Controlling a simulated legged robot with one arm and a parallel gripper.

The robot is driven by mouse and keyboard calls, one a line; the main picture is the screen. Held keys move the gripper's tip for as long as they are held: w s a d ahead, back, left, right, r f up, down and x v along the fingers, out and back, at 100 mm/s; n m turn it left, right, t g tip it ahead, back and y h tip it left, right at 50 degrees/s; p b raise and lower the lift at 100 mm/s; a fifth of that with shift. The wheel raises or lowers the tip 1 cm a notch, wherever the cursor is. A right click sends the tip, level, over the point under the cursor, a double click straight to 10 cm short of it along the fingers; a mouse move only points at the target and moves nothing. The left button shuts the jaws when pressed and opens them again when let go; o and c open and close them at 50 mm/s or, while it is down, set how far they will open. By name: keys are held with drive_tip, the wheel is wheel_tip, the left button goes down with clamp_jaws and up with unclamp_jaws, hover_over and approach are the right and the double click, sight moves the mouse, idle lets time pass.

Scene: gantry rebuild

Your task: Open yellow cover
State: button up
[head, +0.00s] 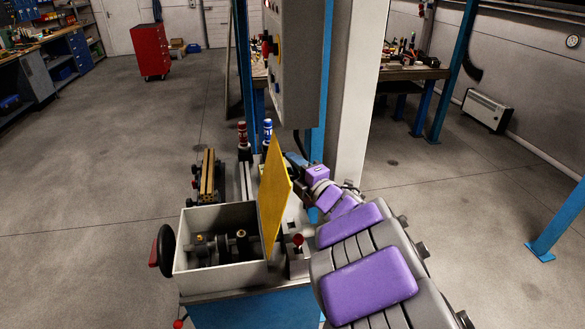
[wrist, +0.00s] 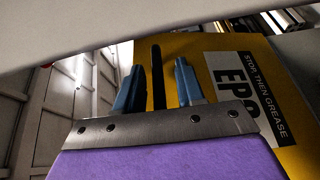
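The yellow cover (head: 275,195) stands raised, nearly upright, at the right side of a grey box (head: 222,275). The box's top is open and dark metal parts (head: 225,242) show inside. In the wrist view the cover (wrist: 200,58) fills the right part, with a label reading "STOP THEN GREASE". My gripper (wrist: 158,66) has its two blue fingers apart, with a narrow black bar (wrist: 158,85) between them and gaps on both sides. I cannot tell what the bar is fixed to. In the head view my gripper is beside the cover's right face, its fingertips partly hidden.
A black handwheel (head: 166,250) is on the box's left side. A grey control cabinet (head: 292,60) hangs above the cover on the blue gantry. Two small cans (head: 242,135) stand behind. A white column (head: 352,110) stands close behind my arm. The floor at left is free.

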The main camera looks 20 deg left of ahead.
drive_tip(key=shift+d+r, duration=0.1)
drive_tip(key=shift+d, duration=0.25)
drive_tip(key=shift+a, duration=0.4)
drive_tip(key=c, duration=0.6)
clamp_jaws()
drive_tip(key=shift+d+f, duration=0.1)
drive_tip(key=shift+f, duration=0.15)
